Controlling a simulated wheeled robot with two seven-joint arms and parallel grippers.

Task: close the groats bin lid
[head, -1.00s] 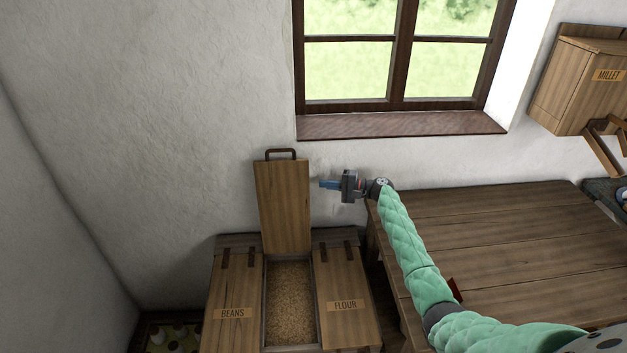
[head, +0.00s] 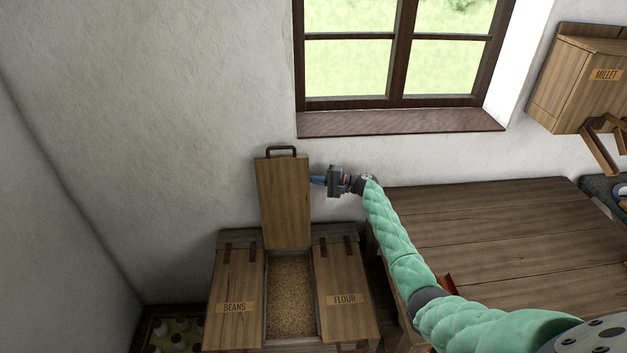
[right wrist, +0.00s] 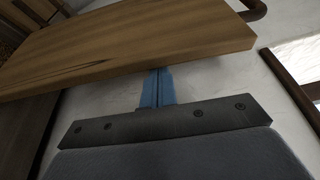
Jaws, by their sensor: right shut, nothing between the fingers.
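The groats bin lid (head: 283,205) stands upright and open, with a dark handle (head: 281,150) on its top edge. Below it the open groats bin (head: 290,295) shows grain inside, between the bins marked beans and flour. My right gripper (head: 315,181) is shut and empty, with its blue fingertips at the lid's right edge, in its upper part. In the right wrist view the fingers (right wrist: 157,88) reach up to the edge of the lid (right wrist: 140,40), their tips partly hidden by it; I cannot tell whether they touch. My left gripper is not in view.
The beans lid (head: 235,285) and flour lid (head: 343,285) are closed. A wooden table (head: 490,230) stands to the right under my right arm. A window sill (head: 400,122) juts out above, and a millet box (head: 575,80) hangs at the upper right.

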